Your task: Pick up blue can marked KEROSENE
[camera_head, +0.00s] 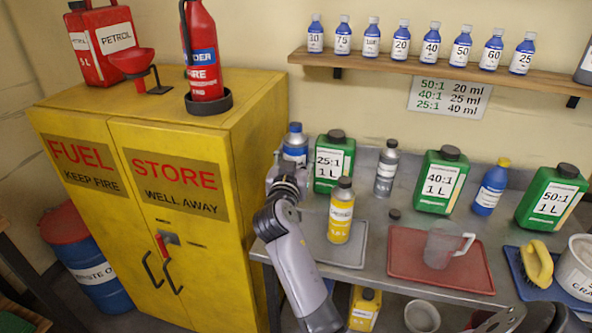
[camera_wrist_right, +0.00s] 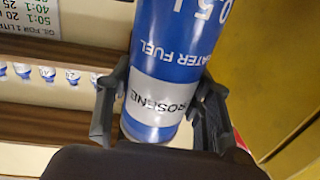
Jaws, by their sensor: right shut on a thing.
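The blue KEROSENE can (camera_head: 295,147), with a blue cap, is at the bench's left end beside the yellow cabinet. In the right wrist view the can (camera_wrist_right: 172,50) appears upside down, with "ROSENE" readable on its pale band. My right gripper (camera_head: 289,176) reaches it from the front and is shut on it. In the wrist view the two dark fingers of the right gripper (camera_wrist_right: 163,105) press on either side of the can. The can's lower part is hidden by the gripper in the head view, so I cannot tell whether it touches the bench. My left gripper is not in view.
A green 25:1 jug (camera_head: 333,163) stands close right of the can, with a yellow bottle (camera_head: 341,212) on a grey tray (camera_head: 352,255) in front. The yellow cabinet (camera_head: 253,170) is close left. A shelf (camera_head: 430,66) of small blue bottles hangs above.

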